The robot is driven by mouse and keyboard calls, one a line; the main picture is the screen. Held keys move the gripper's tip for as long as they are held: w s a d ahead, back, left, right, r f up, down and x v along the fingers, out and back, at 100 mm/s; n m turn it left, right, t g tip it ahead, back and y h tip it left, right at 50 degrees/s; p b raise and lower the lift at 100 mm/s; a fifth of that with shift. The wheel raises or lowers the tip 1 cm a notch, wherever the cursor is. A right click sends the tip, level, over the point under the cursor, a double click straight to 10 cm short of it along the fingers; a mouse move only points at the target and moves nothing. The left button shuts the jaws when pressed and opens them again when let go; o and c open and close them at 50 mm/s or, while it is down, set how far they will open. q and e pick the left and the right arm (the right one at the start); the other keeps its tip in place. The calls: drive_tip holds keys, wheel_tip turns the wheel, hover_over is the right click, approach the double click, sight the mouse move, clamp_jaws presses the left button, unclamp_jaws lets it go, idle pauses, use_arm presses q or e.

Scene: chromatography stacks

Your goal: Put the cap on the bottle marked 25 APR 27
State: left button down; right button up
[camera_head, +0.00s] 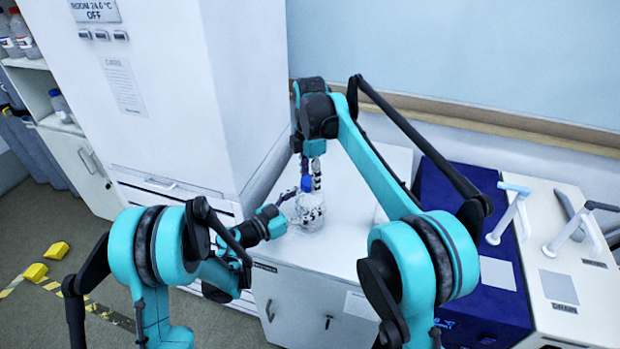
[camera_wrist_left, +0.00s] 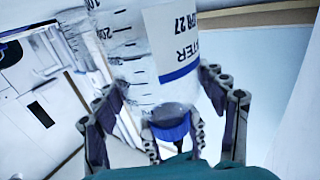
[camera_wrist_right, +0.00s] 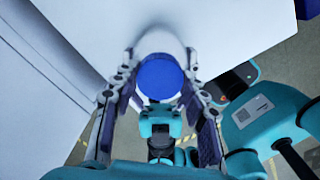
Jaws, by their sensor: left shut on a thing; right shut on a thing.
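A clear graduated bottle (camera_head: 311,212) stands on the white cabinet top. In the left wrist view its label (camera_wrist_left: 178,35) shows upside down, with "APR 27" readable and the rest cut off. My left gripper (camera_head: 289,207) comes from the left and is shut on the bottle's body. The blue cap (camera_head: 307,184) is at the top of the bottle, by the neck. It also shows in the left wrist view (camera_wrist_left: 172,128) and from above in the right wrist view (camera_wrist_right: 160,77). My right gripper (camera_head: 311,178) reaches down and is shut on the cap. Whether the cap is seated is unclear.
A tall white unit (camera_head: 165,95) stands close on the left of the cabinet top (camera_head: 345,215). A dark blue box (camera_head: 465,240) and a white device with pale handles (camera_head: 572,265) stand to the right. The cabinet top behind the bottle looks clear.

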drive_tip(key=m, duration=2.2)
drive_tip(key=shift+f, duration=0.1)
drive_tip(key=m, duration=0.4)
drive_tip(key=shift+m, duration=0.3)
drive_tip(key=m, duration=0.4)
drive_tip(key=o, duration=1.4)
